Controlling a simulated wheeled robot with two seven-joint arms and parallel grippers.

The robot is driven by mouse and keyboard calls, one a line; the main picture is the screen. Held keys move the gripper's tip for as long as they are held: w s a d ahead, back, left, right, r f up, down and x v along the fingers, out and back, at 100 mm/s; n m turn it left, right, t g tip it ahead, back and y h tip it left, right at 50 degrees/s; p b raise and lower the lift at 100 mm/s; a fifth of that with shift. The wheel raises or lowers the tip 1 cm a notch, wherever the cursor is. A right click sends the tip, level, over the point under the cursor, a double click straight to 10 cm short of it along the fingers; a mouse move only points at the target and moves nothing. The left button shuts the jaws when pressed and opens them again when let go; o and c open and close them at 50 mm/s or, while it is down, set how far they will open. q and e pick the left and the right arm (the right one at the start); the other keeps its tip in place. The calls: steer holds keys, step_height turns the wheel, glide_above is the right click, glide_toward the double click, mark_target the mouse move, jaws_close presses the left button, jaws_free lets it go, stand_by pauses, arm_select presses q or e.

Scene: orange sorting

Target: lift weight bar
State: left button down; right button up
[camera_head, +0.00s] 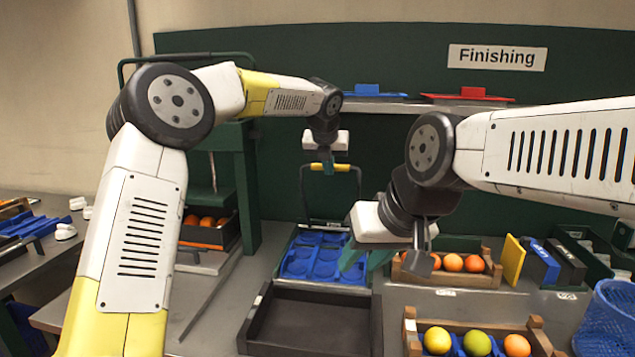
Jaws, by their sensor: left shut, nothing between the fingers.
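The weight bar (342,167) is a dark upright frame with a yellow grip across its top, standing at the back of a blue tray with round cups (298,262). My left gripper (328,169) is at the yellow grip, pointing down, and its small dark fingers overlap the middle of the grip. It is shut with nothing held; whether it touches the grip I cannot tell.
An empty dark tray (262,322) lies in front of the blue tray. Wooden crates (411,338) of fruit stand to the right, and a dark crate of oranges (228,233) to the left. A blue basket (610,315) is at the right edge. A shelf (395,107) runs behind.

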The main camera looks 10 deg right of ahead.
arm_select(q)
steer(key=shift+w+d+r, duration=0.25)
steer(key=shift+w+r, duration=0.05)
steer(key=shift+w, duration=0.35)
steer(key=shift+w+d+r, duration=0.2)
steer(key=shift+w+r, duration=0.1)
steer(key=shift+w, duration=0.3)
arm_select(e)
steer(key=shift+w+d, duration=0.15)
steer(key=shift+w, duration=0.25)
